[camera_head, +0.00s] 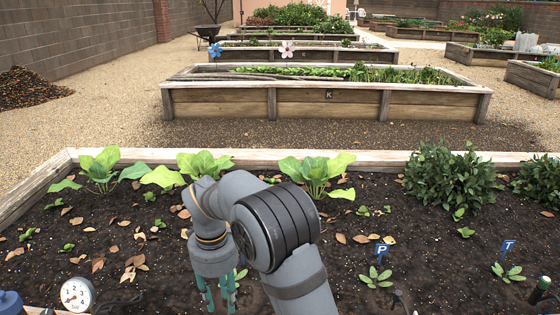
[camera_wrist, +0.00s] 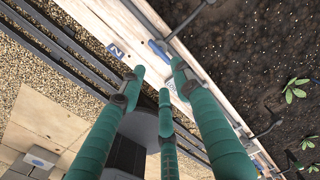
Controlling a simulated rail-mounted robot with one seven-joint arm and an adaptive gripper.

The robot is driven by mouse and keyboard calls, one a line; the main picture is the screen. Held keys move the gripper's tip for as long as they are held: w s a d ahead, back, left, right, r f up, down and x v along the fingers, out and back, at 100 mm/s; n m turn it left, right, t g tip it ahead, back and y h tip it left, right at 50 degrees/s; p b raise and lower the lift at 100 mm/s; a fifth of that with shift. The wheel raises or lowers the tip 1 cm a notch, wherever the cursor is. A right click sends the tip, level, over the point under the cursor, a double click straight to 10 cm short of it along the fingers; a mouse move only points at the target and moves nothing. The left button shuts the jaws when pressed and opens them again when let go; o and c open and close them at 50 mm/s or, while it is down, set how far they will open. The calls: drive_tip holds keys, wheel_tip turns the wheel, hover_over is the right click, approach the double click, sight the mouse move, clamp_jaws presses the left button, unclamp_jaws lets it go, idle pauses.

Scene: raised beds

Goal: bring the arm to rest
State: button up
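My arm reaches in from the bottom of the head view and bends over the near raised bed, with its wrist pointing down. My gripper (camera_head: 219,297) has green fingers, partly cut off by the bottom edge of that view. In the wrist view my gripper (camera_wrist: 159,78) shows three green fingers with their tips spread apart. Nothing is held between them. The fingers show over the bed's pale wooden edge (camera_wrist: 207,57); I cannot tell their height above it.
The near bed's dark soil (camera_head: 335,258) holds leafy plants (camera_head: 317,172), a bush (camera_head: 447,178), seedlings and blue markers P (camera_head: 381,249) and T (camera_head: 508,245). A pressure gauge (camera_head: 76,295) stands bottom left. Dark rails (camera_wrist: 60,45) run beside the bed over gravel.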

wheel_tip(320, 180, down, 10)
drive_tip(key=shift+r, duration=0.25)
drive_tip(key=shift+w+r+n+p, duration=0.1)
drive_tip(key=shift+r+n+p, duration=0.3)
drive_tip(key=shift+n+p, duration=0.4)
drive_tip(key=n+p, duration=0.1)
drive_tip(key=n, duration=0.1)
drive_tip(key=shift+n, duration=0.4)
drive_tip(key=n+p, duration=0.2)
drive_tip(key=n, duration=0.2)
drive_tip(key=shift+w+p, duration=0.2)
drive_tip(key=shift+p, duration=0.2)
drive_tip(key=n+p, duration=0.2)
drive_tip(key=n, duration=0.2)
drive_tip(key=shift+w, duration=0.1)
drive_tip(key=shift+a+f+n+p, duration=0.1)
drive_tip(key=shift+n+p, duration=0.15)
drive_tip(key=shift+n, duration=0.5)
drive_tip(key=shift+a+f+n+p, duration=0.1)
drive_tip(key=shift+n+p, duration=0.1)
drive_tip(key=shift+n, duration=0.55)
drive_tip(key=shift+r, duration=0.1)
